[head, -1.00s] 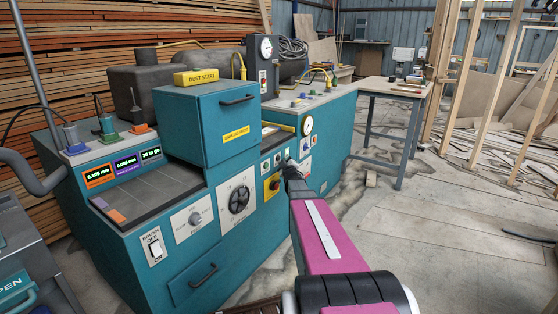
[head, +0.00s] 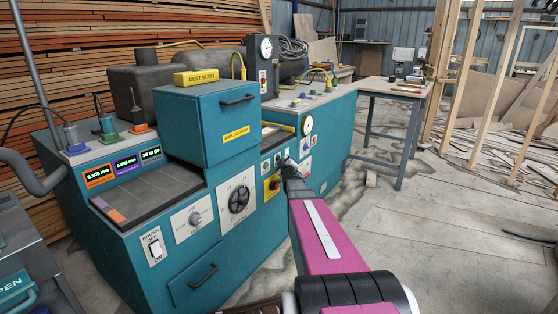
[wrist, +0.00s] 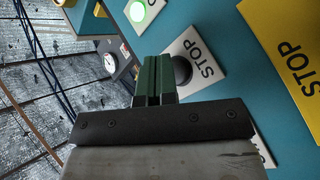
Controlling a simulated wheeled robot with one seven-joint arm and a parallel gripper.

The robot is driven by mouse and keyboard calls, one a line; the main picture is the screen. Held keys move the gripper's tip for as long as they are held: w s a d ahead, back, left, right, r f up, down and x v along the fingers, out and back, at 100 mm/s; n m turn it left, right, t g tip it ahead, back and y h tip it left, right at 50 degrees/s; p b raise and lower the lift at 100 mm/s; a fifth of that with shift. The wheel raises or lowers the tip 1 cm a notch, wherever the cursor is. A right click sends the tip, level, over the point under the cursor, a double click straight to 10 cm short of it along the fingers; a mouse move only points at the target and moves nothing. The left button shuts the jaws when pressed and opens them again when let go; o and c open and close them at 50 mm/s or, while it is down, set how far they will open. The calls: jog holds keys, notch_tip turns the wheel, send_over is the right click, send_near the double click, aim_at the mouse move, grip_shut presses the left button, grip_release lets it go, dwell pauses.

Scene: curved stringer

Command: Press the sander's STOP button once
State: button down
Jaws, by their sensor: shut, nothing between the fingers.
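In the wrist view, a round dark STOP button (wrist: 182,70) sits on a white label marked STOP, on the sander's teal front. My gripper (wrist: 155,62) is shut, with its green fingers together and empty. The fingertips overlap the button's left side in the picture; I cannot tell whether they touch it. In the head view, my gripper (head: 286,163) is at the control panel of the teal sander (head: 228,252), and my arm hides part of the panel there.
A larger yellow STOP plate (wrist: 290,55) is right of the button in the wrist view; it also shows in the head view (head: 272,185). A green-lit button (wrist: 140,12) is at the upper left.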

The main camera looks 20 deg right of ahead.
jog(key=shift+w+a, duration=0.3)
jog(key=shift+w, duration=0.05)
dwell(0.5)
jog(key=shift+s, duration=0.1)
jog(key=shift+s+d, duration=0.55)
jog(key=shift+s, duration=0.05)
jog(key=shift+s, duration=0.1)
jog(key=shift+s+d, duration=0.8)
jog(key=shift+s, duration=0.15)
jog(key=shift+s+d, duration=0.75)
jog(key=shift+s, duration=0.2)
